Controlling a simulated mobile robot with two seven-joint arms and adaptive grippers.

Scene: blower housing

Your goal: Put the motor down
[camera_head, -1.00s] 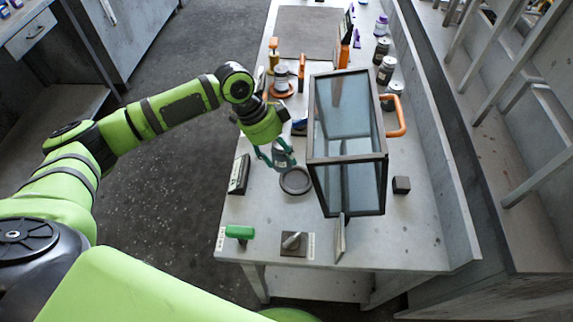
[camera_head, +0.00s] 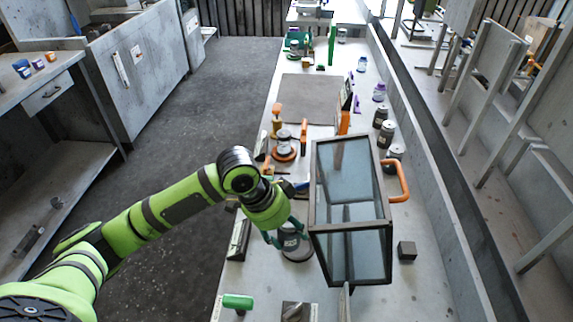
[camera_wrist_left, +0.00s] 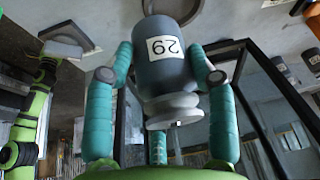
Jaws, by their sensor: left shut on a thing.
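The motor (camera_head: 289,236) is a grey cylinder with a white number label, and it also shows in the left wrist view (camera_wrist_left: 166,64). My left gripper (camera_head: 286,240) has its teal fingers closed around the motor's sides. In the head view the motor overlaps a dark round ring (camera_head: 297,256) on the bench. I cannot tell whether the motor touches the ring or hangs just above it. In the wrist view a stepped grey disc end of the motor points toward the palm. My right gripper is out of view.
A dark-framed glass box (camera_head: 350,185) with an orange handle (camera_head: 398,180) stands close right of the motor. A green-handled tool (camera_head: 238,301) and a small dark block (camera_head: 406,250) lie nearby on the bench (camera_head: 260,285). Several jars stand along the back right.

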